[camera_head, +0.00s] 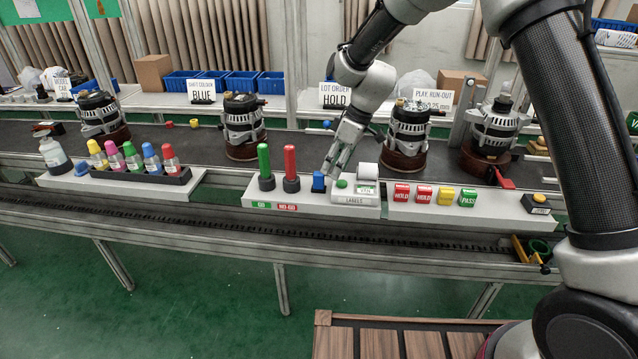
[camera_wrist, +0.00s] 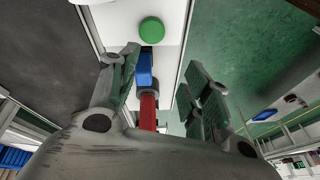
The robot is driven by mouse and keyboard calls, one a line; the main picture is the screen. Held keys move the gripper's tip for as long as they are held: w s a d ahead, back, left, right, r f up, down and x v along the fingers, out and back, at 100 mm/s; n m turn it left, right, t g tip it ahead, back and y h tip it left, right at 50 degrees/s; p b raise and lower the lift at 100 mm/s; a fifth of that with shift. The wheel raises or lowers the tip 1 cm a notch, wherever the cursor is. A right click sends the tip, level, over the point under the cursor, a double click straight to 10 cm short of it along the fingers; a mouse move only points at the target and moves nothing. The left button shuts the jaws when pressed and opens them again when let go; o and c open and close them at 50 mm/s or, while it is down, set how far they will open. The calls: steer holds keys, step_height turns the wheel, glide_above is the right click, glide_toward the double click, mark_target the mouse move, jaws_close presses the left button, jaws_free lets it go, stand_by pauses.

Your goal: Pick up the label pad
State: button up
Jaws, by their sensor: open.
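A white unit marked LABELS (camera_head: 355,199) stands on the front shelf, with a green button (camera_head: 342,183) and a white roll (camera_head: 368,170) on it. I cannot tell for sure which part is the label pad. A small blue block (camera_head: 318,182) stands at the unit's left side. My gripper (camera_head: 331,166) is open, just above and beside the blue block. In the wrist view my gripper (camera_wrist: 163,62) has its fingers apart, with the blue block (camera_wrist: 145,68) between them in the picture, nearer the left finger. The green button (camera_wrist: 151,31) shows beyond the fingertips. I see no clear contact.
Green (camera_head: 265,165) and red (camera_head: 290,168) gauges stand close left of the blue block. HOLD and PASS blocks (camera_head: 468,198) sit to the right. Several bottles (camera_head: 132,156) stand in a black rack at left. Alternators (camera_head: 408,130) line the conveyor behind.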

mark_target(319, 173)
steer(key=a+f+n, duration=0.1)
steer(key=f, duration=0.1)
steer(key=w+a+f+n, duration=0.1)
steer(key=a, duration=0.1)
steer(key=w+a+f+n, duration=0.1)
steer(key=f, duration=0.1)
steer(key=shift+w+a+f+t, duration=0.25)
steer(key=shift+a+f+t, duration=0.05)
steer(key=shift+a, duration=0.1)
steer(key=shift+y, duration=0.3)
jaws_close()
